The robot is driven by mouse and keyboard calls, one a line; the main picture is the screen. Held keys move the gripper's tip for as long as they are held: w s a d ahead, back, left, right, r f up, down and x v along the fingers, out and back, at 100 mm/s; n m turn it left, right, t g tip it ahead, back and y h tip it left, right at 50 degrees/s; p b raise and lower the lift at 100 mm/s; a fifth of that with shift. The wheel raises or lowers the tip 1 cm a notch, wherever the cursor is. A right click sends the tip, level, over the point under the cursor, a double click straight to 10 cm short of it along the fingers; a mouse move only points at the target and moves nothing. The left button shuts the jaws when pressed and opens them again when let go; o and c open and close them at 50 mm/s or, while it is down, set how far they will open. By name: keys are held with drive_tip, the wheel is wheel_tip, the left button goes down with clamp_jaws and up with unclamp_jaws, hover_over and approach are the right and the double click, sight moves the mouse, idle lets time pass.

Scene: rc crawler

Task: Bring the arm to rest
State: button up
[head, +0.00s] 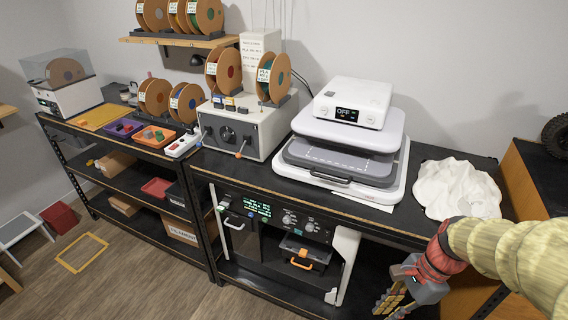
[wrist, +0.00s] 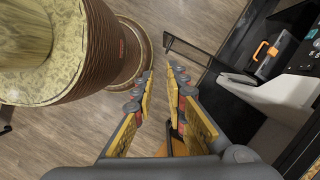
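My gripper (head: 398,300) hangs low at the lower right of the head view, in front of the black workbench (head: 420,236). My pale yellow arm reaches in from the right edge and bends down at a red joint. In the wrist view my gripper (wrist: 161,76) points down toward the wooden floor (wrist: 190,28). Its two yellow-padded fingers stand apart, with a visible gap between the tips. Nothing is held between them. A small orange patch shows low between the fingers; I cannot tell what it is.
A heat press (head: 345,140) and a crumpled white cloth (head: 457,188) lie on the bench. Below is a machine with an orange-handled drawer (head: 303,256), which also shows in the wrist view (wrist: 268,55). A wooden cabinet (head: 522,185) stands at the right.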

drive_tip(key=s+a+r+n+t+h+p, duration=0.1)
drive_tip(key=s+a+r+n+t, duration=0.1)
drive_tip(key=r+n, duration=0.6)
drive_tip(key=s+a+r+n+t+h+p, duration=0.1)
drive_tip(key=a+r+n+t, duration=0.3)
drive_tip(key=r+n, duration=0.4)
drive_tip(key=shift+s+a+r+n+h, duration=0.3)
drive_tip(key=shift+s+r+h, duration=0.25)
drive_tip(key=shift+s+h, duration=0.2)
